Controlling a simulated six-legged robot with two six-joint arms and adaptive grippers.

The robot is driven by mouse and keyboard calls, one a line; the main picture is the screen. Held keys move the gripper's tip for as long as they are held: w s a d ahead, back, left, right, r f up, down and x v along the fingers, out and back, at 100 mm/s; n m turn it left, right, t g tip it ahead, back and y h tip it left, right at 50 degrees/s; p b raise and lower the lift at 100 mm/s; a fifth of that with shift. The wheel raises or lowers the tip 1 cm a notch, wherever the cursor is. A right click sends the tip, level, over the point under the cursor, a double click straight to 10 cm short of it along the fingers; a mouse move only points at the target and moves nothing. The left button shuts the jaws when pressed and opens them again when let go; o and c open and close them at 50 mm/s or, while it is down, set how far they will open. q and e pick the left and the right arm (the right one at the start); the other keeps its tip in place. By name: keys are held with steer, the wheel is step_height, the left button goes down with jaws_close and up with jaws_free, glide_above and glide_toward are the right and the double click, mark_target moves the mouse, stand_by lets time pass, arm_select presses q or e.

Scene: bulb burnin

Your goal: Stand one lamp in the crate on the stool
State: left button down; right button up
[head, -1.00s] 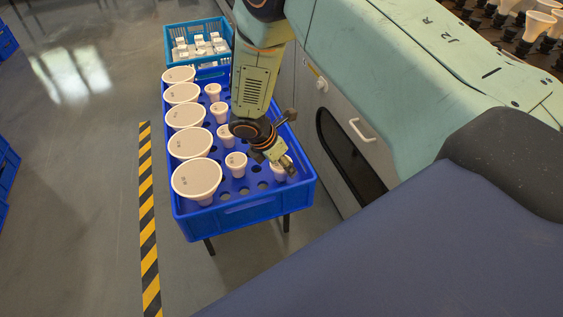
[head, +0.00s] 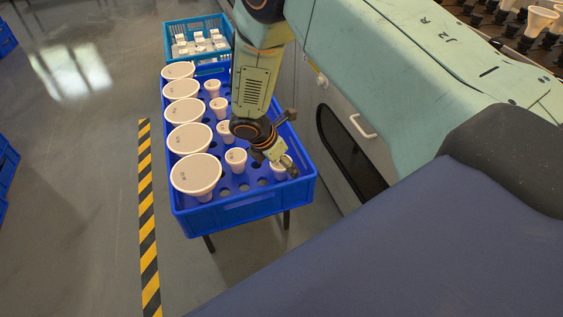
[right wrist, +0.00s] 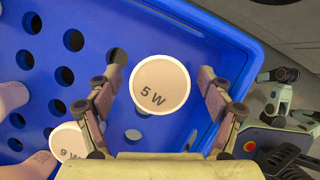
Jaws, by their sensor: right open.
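The blue crate (head: 235,213) stands on a dark-legged stool (head: 209,243). It holds a column of large white lamps (head: 195,172) on the left and a column of smaller ones (head: 236,158) beside it. My right gripper (head: 284,168) is low at the crate's near right corner, over a small white lamp (head: 277,168) that it partly covers. In the right wrist view that lamp, marked 5 W (right wrist: 160,84), stands upright between the open fingers, with visible gaps on both sides. A lamp marked 9 W (right wrist: 68,142) is left of the left finger. My left gripper is out of view.
A lighter blue crate (head: 168,47) with small white items stands behind. Empty holes show in the crate floor. A yellow-black stripe (head: 148,220) marks clear floor at left.

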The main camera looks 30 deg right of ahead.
steer(key=v, duration=1.2)
stand_by(0.3)
steer(key=shift+r, duration=0.1)
steer(key=shift+c, duration=0.4)
